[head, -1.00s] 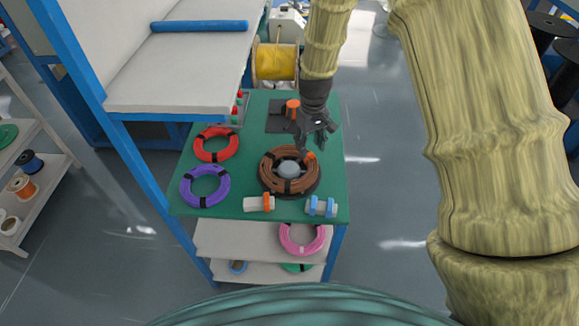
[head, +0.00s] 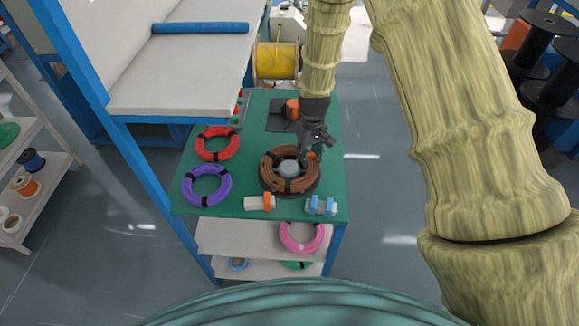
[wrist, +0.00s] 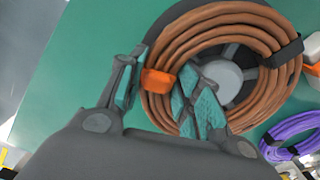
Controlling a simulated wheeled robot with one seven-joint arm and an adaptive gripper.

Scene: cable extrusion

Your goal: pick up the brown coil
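The brown coil (head: 275,163) has black ties and lies flat on a dark round holder with a grey hub (head: 289,169), on the green table top (head: 240,198). My gripper (head: 308,155) is at the coil's far right side, pointing down. In the wrist view, the coil (wrist: 268,96) fills the upper right. My gripper (wrist: 160,82) has its fingers spread there, one outside the coil's rim and one over its inner opening. An orange clip (wrist: 158,84) shows between them. Whether the fingers touch the coil is unclear.
A red coil (head: 216,144) and a purple coil (head: 206,186) lie to the left. An orange-and-white piece (head: 260,202) and a blue-and-white piece (head: 321,206) sit along the near edge. A shelf unit (head: 180,85) stands at the left.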

